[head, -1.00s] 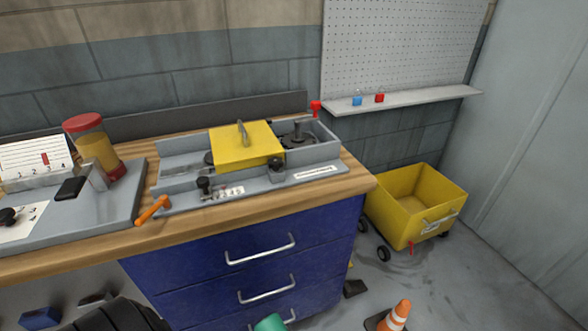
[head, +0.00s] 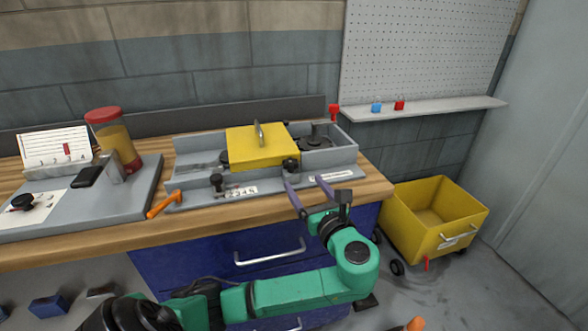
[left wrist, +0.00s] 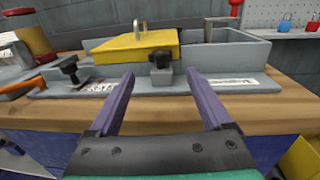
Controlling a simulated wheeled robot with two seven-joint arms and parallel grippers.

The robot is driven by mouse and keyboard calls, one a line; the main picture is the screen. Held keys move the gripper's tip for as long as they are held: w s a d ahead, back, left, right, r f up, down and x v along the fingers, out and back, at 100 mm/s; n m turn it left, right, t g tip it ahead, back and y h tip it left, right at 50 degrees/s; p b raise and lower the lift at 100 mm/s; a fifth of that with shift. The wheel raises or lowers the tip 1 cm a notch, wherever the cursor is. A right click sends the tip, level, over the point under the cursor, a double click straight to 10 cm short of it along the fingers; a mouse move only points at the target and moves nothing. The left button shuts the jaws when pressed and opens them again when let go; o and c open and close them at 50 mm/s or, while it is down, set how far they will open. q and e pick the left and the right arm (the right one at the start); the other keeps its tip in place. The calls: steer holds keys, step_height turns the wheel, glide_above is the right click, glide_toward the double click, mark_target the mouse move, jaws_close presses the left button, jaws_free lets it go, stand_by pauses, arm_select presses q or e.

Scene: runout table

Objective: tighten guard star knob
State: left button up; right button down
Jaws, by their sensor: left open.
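The yellow guard (head: 262,146) has a handle on top and sits closed-looking over the grey machine bed (head: 330,157). A dark star knob (head: 290,164) stands at the guard's front right corner; it also shows in the left wrist view (left wrist: 161,60) on a grey block. A second black knob (head: 217,181) stands farther left on the bed's front ledge. My left gripper (head: 304,180) is open and empty, its purple fingers reaching over the bench edge. In the left wrist view, the star knob lies beyond and between the fingertips (left wrist: 160,73), apart from them. My right gripper is out of view.
An orange lever (head: 163,204) sticks out at the bed's left end. A grey panel with a black phone-like block (head: 87,177) and a red-lidded jar (head: 116,140) are left. A red knob (head: 333,111) is at the back right. A yellow cart (head: 435,215) stands right of the bench.

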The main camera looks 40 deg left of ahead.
mark_target(287, 167)
arm_select(q)
steer(key=x, duration=0.8)
steer(key=shift+a, duration=0.1)
jaws_close()
steer(key=shift+s+a+r+m+t+h+p, duration=0.1)
steer(key=shift+m+t+h+p, duration=0.5)
steer(key=shift+t+p, duration=0.2)
steer(key=shift+s+a+r+m+t+h+p, duration=0.15)
steer(key=shift+m+t+h+p, duration=0.35)
steer(key=shift+m+t+p, duration=0.3)
steer(key=m+t+h+p, duration=0.2)
steer(key=h, duration=0.1)
steer(key=m+t+h+p, duration=0.1)
steer(key=h, duration=0.1)
steer(key=shift+s+a+f+m+t, duration=0.2)
steer(key=shift+s+a+m+t, duration=0.1)
steer(key=shift+m, duration=0.1)
steer(key=shift+a+f+m+t+h+p, duration=0.15)
steer(key=shift+m+t+h+p, duration=0.3)
steer(key=shift+m+h+p, duration=0.5)
steer(key=shift+a+r+m+t+h+p, duration=0.15)
steer(key=shift+m+t+h+p, duration=0.35)
steer(key=shift+h, duration=0.75)
steer(key=shift+f, duration=0.1)
jaws_free()
steer(key=shift+d, duration=0.1)
